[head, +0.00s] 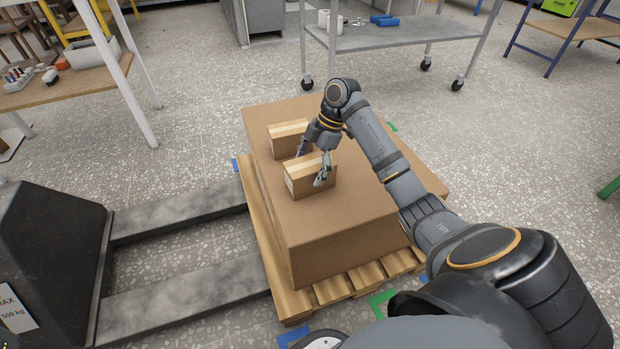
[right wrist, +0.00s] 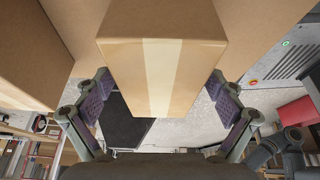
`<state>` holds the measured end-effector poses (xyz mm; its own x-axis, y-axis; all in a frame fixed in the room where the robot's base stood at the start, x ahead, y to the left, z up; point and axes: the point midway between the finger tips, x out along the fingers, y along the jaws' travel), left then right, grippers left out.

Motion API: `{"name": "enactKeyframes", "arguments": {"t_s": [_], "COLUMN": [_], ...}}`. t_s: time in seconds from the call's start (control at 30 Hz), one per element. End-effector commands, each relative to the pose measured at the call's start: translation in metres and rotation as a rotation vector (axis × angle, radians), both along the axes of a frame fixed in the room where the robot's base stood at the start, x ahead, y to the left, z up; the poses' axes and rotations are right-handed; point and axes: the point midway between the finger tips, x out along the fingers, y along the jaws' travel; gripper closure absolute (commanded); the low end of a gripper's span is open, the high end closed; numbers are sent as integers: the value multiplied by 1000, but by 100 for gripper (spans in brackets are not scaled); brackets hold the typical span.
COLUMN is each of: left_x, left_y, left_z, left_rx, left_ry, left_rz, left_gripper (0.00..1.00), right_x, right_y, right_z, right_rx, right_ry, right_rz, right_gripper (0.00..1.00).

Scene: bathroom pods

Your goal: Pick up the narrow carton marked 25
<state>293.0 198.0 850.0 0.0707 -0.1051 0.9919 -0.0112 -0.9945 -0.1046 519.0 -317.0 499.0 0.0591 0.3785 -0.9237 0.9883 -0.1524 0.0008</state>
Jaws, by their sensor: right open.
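Two small brown cartons with pale tape along their tops sit on a large brown box. My right gripper (head: 311,166) is open at the nearer carton (head: 310,184), with its fingers at opposite sides of the carton's upper part. The other carton (head: 287,146) stands just behind it. In the right wrist view, a taped carton (right wrist: 162,75) lies between the spread fingers, with small gaps showing beside it. Part of another carton (right wrist: 28,60) shows at the left. No number is readable on either carton. My left gripper is not in view.
The large box (head: 345,215) rests on a wooden pallet (head: 262,235), with free room on its top around the cartons. Grey forks (head: 180,295) reach the pallet from a dark unit (head: 45,265) at left. A wheeled metal table (head: 400,36) stands behind; a workbench (head: 65,88) stands at left.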

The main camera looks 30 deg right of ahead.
Motion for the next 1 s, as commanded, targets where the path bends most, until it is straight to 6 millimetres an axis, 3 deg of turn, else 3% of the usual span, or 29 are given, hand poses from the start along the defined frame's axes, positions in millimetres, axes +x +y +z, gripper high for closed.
{"name": "enactKeyframes", "arguments": {"t_s": [0.03,0.17,1.0], "left_x": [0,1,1], "left_y": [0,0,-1], "left_z": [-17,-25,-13], "left_rx": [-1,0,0], "left_ry": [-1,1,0], "left_rz": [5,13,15], "left_gripper": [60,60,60], "right_x": [0,1,1], "right_y": [5,12,13], "right_z": [-18,-32,-33], "right_rx": [2,1,0], "right_ry": [0,-1,1], "right_rz": [1,1,-1], "right_gripper": [6,6,6]}}
